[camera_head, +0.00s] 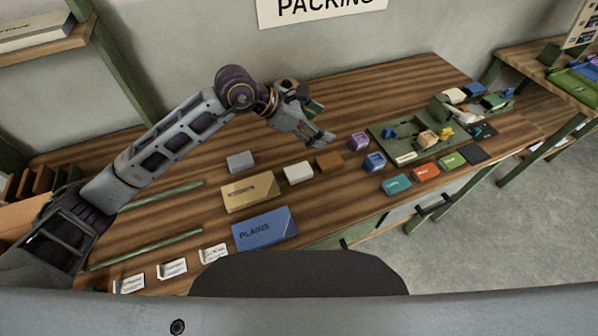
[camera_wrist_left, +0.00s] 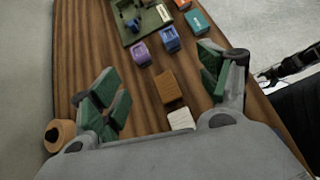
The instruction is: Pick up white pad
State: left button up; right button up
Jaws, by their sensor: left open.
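The white pad (camera_head: 298,173) is a small pale block lying on the wooden table, between a tan box and a brown block. It also shows in the left wrist view (camera_wrist_left: 181,119), low in the picture and partly hidden by my gripper's body. My left gripper (camera_head: 320,122) is open, its green-padded fingers (camera_wrist_left: 155,78) spread wide with nothing between them. It hangs above the table, behind and apart from the pad. I do not make out my right gripper in either view.
The brown block (camera_head: 329,161) sits close beside the pad. A grey block (camera_head: 240,161), the tan box (camera_head: 250,192) and a blue "PLAINS" box (camera_head: 265,229) lie nearby. Purple (camera_head: 359,141) and blue (camera_head: 375,162) stamps stand right, before a green tray (camera_head: 385,132).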

pick_arm(q)
jog(key=s+a+f+n+g+y, duration=0.1)
jog(key=a+f+n+y, duration=0.1)
jog(key=a+f+y, duration=0.3)
jog(key=a+f, duration=0.1)
jog(key=a, duration=0.2)
jog(key=shift+s+a+f+y, duration=0.15)
jog(key=shift+s+a+y, duration=0.15)
jog(key=shift+a, duration=0.05)
pick_arm(e)
jog(key=shift+d, duration=0.3)
pick_arm(q)
jog(key=p, duration=0.1)
send_over(303, 170)
jog(key=s+a, duration=0.1)
jog(key=a, duration=0.1)
jog(key=shift+a+f, duration=0.1)
jog(key=shift+f, duration=3.85)
pick_arm(e)
jog(key=shift+a+r, duration=0.25)
jog(key=shift+r, duration=0.45)
jog(key=shift+d, duration=0.15)
pick_arm(q)
jog(key=shift+f+n, duration=0.15)
jog(key=shift+n, duration=0.15)
